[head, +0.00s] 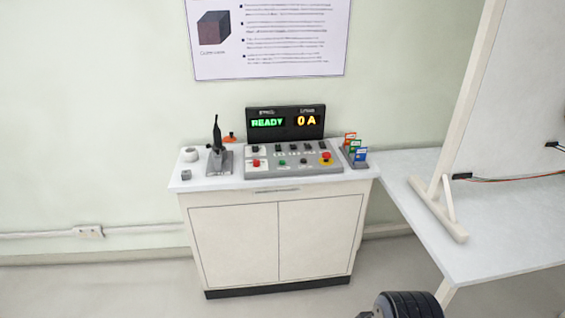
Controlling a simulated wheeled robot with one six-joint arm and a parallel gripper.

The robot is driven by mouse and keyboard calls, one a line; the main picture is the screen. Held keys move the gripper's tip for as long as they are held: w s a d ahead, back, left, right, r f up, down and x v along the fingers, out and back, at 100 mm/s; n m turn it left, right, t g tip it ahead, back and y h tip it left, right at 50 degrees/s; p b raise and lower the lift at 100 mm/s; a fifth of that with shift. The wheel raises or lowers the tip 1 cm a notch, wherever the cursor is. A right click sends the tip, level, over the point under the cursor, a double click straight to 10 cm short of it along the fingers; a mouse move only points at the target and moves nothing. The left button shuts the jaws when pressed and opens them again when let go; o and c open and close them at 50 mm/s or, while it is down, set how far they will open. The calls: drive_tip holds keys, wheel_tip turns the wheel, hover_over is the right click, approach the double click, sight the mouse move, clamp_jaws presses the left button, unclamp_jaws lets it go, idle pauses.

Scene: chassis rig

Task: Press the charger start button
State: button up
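A grey sloped control panel (293,170) sits on top of a white cabinet. It carries a red button (256,163) on a white plate at the left, a small green button (282,163) near the middle, and a red mushroom button (326,158) on yellow at the right. A row of small dark switches runs along its upper part. The labels are too small to read, so I cannot tell which button is the charger start. A black display (285,122) behind it shows READY in green and 0 A in amber. No gripper fingers show.
The white cabinet (233,245) stands against the wall. A black handset (217,135) in a grey stand and a white roll (190,154) are left of the panel; coloured cards (360,154) are right. A white table (500,262) bears an upright board at right.

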clamp_jaws()
idle(1.4)
